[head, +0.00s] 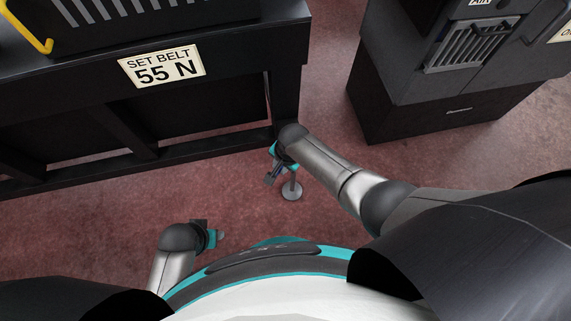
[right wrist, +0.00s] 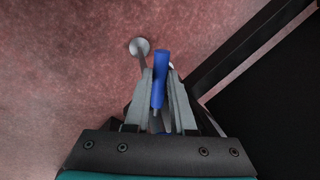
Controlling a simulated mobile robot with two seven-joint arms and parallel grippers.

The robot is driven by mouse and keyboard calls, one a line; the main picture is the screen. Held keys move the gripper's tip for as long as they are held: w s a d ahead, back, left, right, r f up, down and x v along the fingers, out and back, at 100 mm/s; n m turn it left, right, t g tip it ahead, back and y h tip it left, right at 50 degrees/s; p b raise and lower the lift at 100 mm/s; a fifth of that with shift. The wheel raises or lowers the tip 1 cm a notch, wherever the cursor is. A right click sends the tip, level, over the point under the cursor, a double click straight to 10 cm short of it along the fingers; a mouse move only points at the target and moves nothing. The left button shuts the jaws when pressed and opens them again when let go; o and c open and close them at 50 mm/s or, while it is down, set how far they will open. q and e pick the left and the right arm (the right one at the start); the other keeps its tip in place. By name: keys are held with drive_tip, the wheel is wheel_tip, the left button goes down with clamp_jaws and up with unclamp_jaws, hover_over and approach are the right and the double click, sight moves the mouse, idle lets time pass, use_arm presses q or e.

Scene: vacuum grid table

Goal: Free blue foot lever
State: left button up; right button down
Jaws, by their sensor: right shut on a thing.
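The blue foot lever (right wrist: 159,78) shows in the right wrist view as a blue rod standing between the two grey fingers of my right gripper (right wrist: 160,88). The fingers are closed in on it from both sides, and its tip pokes out past them. In the head view my right gripper (head: 272,177) is low, beside the lower right corner of the black table; the lever is mostly hidden there by the gripper and wrist. My left gripper (head: 218,236) hangs low at the bottom left, over the floor; its finger opening is not clear.
A small grey round foot (head: 291,191) with a thin post stands on the reddish floor by my right gripper. The black table frame (head: 288,90) with a "SET BELT 55 N" sign (head: 161,66) fills the upper left. A dark cabinet (head: 450,112) stands upper right. Floor between them is clear.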

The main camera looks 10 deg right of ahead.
drive_tip(key=shift+w+a+m+h, duration=0.2)
drive_tip(key=shift+w+a+m, duration=0.35)
drive_tip(key=shift+m, duration=0.5)
drive_tip(key=shift+w+a+m+h, duration=0.2)
drive_tip(key=shift+w+a+m, duration=0.25)
drive_tip(key=shift+m, duration=0.6)
use_arm(q)
drive_tip(key=shift+w+r, duration=0.1)
use_arm(e)
drive_tip(key=shift+w+d, duration=0.1)
drive_tip(key=c, duration=0.8)
unclamp_jaws()
drive_tip(key=shift+w, duration=0.1)
use_arm(q)
drive_tip(key=shift+s, duration=0.2)
use_arm(e)
drive_tip(key=shift+o, duration=0.2)
use_arm(q)
drive_tip(key=s+a+f+p, duration=0.6)
drive_tip(key=s+p, duration=0.2)
drive_tip(key=s, duration=0.3)
drive_tip(key=shift+a+f+y, duration=0.3)
use_arm(e)
wheel_tip(320, 180, up, 7)
drive_tip(key=s, duration=0.1)
drive_tip(key=shift+s+d+r, duration=0.15)
drive_tip(key=shift+s+d, duration=0.05)
drive_tip(key=shift+d, duration=0.05)
